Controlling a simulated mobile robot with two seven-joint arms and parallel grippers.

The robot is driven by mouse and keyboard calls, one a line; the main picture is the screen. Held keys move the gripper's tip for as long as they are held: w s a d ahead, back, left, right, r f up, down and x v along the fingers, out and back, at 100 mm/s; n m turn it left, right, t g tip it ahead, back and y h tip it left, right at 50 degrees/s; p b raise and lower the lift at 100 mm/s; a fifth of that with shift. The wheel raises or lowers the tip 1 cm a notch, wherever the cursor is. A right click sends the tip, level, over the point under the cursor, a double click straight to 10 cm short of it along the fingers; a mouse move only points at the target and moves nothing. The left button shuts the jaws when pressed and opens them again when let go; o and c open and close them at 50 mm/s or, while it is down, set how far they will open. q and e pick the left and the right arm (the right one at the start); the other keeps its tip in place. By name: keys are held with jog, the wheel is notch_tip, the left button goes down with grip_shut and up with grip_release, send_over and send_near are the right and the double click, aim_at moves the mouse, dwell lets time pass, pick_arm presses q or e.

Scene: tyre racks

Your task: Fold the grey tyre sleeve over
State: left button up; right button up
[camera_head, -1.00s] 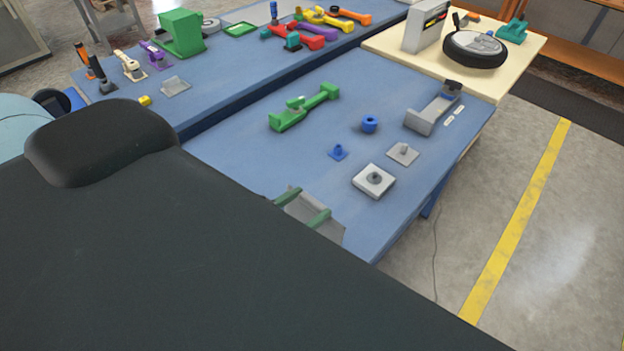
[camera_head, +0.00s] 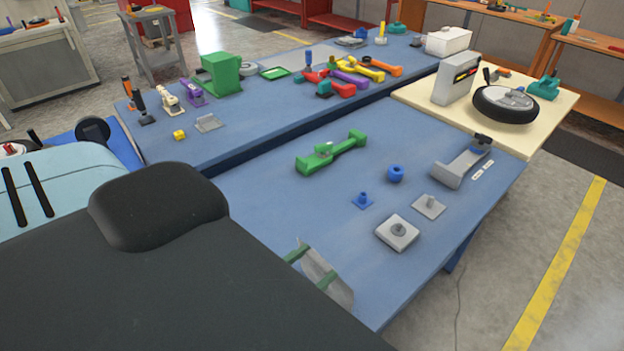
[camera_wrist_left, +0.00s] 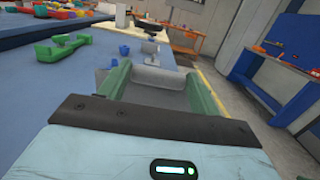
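The grey tyre sleeve seems to be the thin grey sheet (camera_head: 322,270) at the near edge of the blue table. In the left wrist view the grey sleeve (camera_wrist_left: 158,78) lies between the two fingers, with a raised far part and a flatter near part. My left gripper (camera_head: 312,268) has green fingers, set wide apart, one at each side of the sheet. The left gripper also shows in the left wrist view (camera_wrist_left: 158,90). I cannot tell whether the fingers touch the sheet. My dark arm hides part of the near table. My right gripper is not in view.
A black-tyred wheel (camera_head: 506,104) lies on the cream table. The near table's middle is mostly clear.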

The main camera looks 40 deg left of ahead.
pick_arm(q)
jog(key=shift+o, duration=0.9)
jog(key=shift+s+a+f, duration=0.1)
jog(key=shift+s+a, duration=0.05)
jog(key=shift+s, duration=0.85)
jog(key=shift+s+a+f, duration=0.1)
jog(key=shift+s, duration=0.85)
jog(key=shift+s+a+f, duration=0.1)
jog(key=shift+s+a, duration=0.05)
jog(key=shift+s, duration=0.85)
jog(key=shift+r, duration=0.1)
jog(key=o, duration=0.6)
jog(key=shift+c, duration=0.2)
jog(key=s+a, duration=0.1)
jog(key=s, duration=0.7)
jog(key=shift+f, duration=0.3)
